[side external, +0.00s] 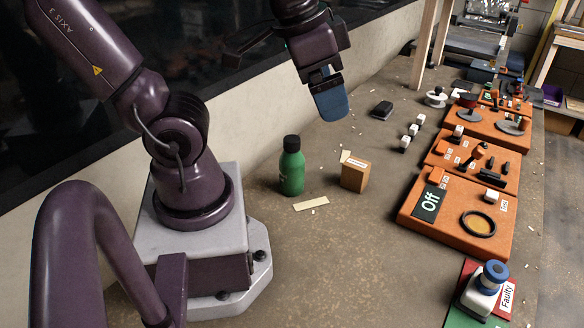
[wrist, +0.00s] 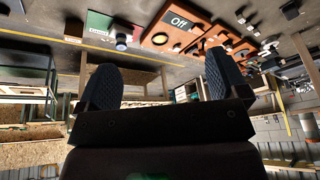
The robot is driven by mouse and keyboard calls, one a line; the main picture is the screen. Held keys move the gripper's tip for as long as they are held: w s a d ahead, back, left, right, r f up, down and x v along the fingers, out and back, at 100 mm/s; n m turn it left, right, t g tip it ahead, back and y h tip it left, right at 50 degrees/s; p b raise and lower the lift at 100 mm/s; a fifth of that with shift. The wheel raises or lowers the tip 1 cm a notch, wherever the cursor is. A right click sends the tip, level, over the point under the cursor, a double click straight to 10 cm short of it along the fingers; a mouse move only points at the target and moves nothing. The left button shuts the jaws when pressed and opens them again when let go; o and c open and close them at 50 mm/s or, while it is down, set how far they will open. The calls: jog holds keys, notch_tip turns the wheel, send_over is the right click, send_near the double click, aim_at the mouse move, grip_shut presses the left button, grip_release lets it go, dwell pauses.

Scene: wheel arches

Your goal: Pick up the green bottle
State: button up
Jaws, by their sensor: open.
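The green bottle (side external: 292,168) with a black cap stands upright on the brown work surface, just right of my arm's base in the side external view. My gripper (side external: 331,108) hangs above the surface, higher than the bottle and to its right in that picture, apart from it. Only one blue fingertip pad shows clearly there. In the wrist view my gripper (wrist: 160,85) has its two dark ribbed fingers spread wide with nothing between them. I cannot make out the bottle in the wrist view.
A brown wooden block (side external: 355,176) stands close right of the bottle. A pale strip (side external: 311,204) lies in front. Orange panels (side external: 412,217) line the right side, and a red and green board with a knob (side external: 484,290) sits at front right. Small white-and-black pieces (side external: 413,130) stand behind.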

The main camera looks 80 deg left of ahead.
notch_tip(320, 180, down, 15)
jog(key=w+a+m+g+y, duration=0.2)
jog(key=m+g+y, duration=0.4)
jog(key=g+y, duration=0.15)
jog(key=m+t+y, duration=0.3)
jog(key=m+y, duration=0.7)
jog(key=m, duration=0.1)
send_near(295, 175)
jog(key=shift+s+f, duration=0.1)
jog(key=shift+f, duration=0.05)
jog(key=shift+a+f, duration=0.1)
jog(key=shift+a, duration=0.1)
jog(key=a, duration=1.2)
jog(key=shift+s+a, duration=0.1)
jog(key=shift+a, duration=0.2)
jog(key=c, duration=1.2)
